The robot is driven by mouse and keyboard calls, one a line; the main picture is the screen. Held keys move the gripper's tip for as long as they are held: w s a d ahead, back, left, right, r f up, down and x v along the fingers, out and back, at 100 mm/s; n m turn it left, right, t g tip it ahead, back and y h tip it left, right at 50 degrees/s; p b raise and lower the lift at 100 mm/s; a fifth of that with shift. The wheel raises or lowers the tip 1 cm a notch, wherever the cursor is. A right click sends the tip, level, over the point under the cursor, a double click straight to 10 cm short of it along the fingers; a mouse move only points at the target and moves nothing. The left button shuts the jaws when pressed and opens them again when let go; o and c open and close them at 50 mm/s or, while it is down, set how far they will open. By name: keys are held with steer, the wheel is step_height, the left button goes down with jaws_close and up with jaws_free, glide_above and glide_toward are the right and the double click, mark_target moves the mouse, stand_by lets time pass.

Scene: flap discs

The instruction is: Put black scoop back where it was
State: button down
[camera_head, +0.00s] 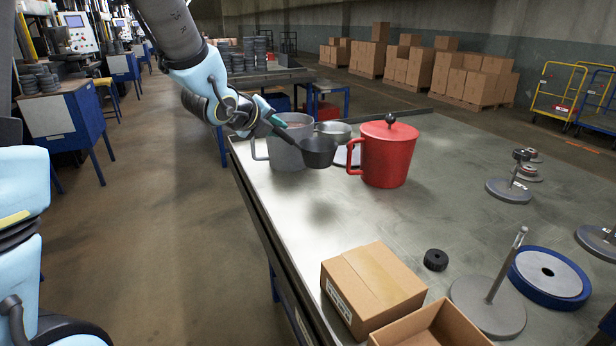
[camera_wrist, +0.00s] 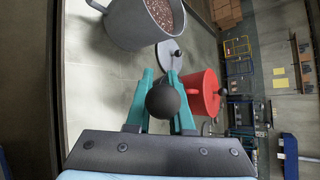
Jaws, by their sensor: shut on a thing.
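My gripper (camera_head: 270,122) is shut on the black scoop (camera_head: 319,152) and holds it in the air above the table. The scoop's cup hangs in front of the grey pot's right side and left of the red pot in the head view. In the wrist view, the scoop's dark round handle end (camera_wrist: 163,100) sits between my teal fingers (camera_wrist: 160,112); the cup is hidden there. The grey pot (camera_head: 284,158) is open and holds brownish grains, seen in the wrist view (camera_wrist: 128,22). The red pot (camera_head: 386,160) has its lid on.
A grey lid with a dark knob (camera_wrist: 166,57) lies between the pots. A closed cardboard box (camera_head: 372,288), an open box, a black ring (camera_head: 435,260) and a post on a round base (camera_head: 490,305) stand nearer. The table's middle (camera_head: 300,215) is clear.

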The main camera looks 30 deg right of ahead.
step_height(320, 180, down, 9)
steer(key=p, duration=0.1)
stand_by(0.4)
steer(key=c, duration=0.8)
jaws_free()
steer(key=b+v, duration=0.3)
steer(key=v, duration=0.9)
